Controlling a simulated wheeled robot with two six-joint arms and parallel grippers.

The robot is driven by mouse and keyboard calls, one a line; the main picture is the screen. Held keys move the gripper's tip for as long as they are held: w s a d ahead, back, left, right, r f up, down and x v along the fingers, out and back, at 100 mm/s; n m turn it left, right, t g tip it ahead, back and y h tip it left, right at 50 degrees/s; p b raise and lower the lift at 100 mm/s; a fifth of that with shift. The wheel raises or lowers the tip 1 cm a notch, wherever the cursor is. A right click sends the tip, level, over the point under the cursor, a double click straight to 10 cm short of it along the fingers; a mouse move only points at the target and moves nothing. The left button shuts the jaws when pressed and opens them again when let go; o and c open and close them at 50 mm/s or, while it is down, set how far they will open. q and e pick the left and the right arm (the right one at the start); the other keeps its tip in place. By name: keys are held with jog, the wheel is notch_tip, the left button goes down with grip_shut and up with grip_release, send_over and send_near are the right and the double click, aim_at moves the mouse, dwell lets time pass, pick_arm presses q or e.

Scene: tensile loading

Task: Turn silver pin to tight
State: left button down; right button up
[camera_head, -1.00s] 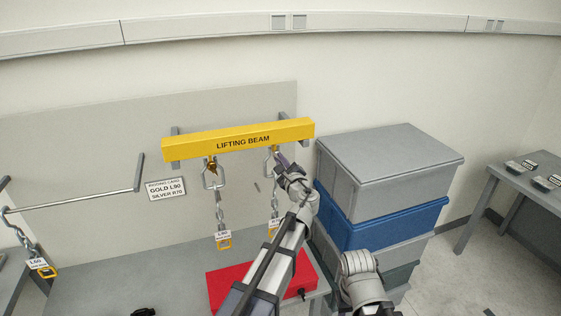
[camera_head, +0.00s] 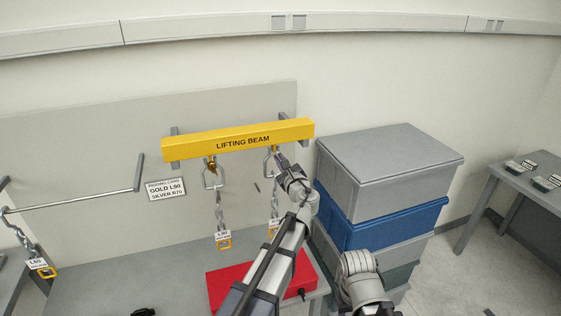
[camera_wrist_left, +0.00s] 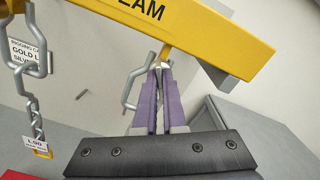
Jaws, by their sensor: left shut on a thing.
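The yellow lifting beam (camera_head: 238,140) hangs on the wall panel. A silver shackle (camera_wrist_left: 132,85) hangs under its right end, below a small yellow lug (camera_wrist_left: 166,49). My left gripper (camera_head: 279,158) reaches up to this shackle from below. In the left wrist view its purple fingers (camera_wrist_left: 159,66) are shut on the silver pin at the shackle, with a narrow gap between them. The fingers hide most of the pin, and its thread cannot be seen. A gold-pinned shackle (camera_head: 211,174) with a chain and an L90 tag (camera_head: 222,234) hangs under the left end. My right gripper is out of view.
A card (camera_head: 166,188) reads GOLD L90, SILVER R70. A chain tagged R70 (camera_head: 273,226) hangs partly behind my left arm. A red case (camera_head: 222,284) lies on the bench below. Stacked bins (camera_head: 388,165) stand close to the right of my arm.

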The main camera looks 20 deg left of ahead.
pick_arm(q)
jog(key=c, duration=1)
grip_release()
jog(key=v, duration=0.8)
jog(key=shift+f, duration=0.1)
jog(key=s+f+n+g+h+b, duration=0.1)
jog(key=s+f+n+g+b, duration=0.25)
jog(key=s+f+n, duration=0.4)
jog(key=s+f+n+g+h+b, duration=0.1)
jog(key=s+f+n+g+b, duration=0.25)
jog(key=f, duration=0.75)
jog(key=s+d+f+n+g+h+b, duration=0.2)
jog(key=s+d+f, duration=0.4)
jog(key=s, duration=0.3)
jog(key=s+d+f+n+g+h+b, duration=0.2)
jog(key=s+d+f+n+g+h, duration=0.2)
jog(key=s+d+f+n+g, duration=0.2)
jog(key=s+f, duration=0.2)
jog(key=s, duration=0.1)
jog(key=shift+s+f+n+h, duration=0.15)
jog(key=shift+f+n+h, duration=0.15)
jog(key=shift+f+h, duration=0.1)
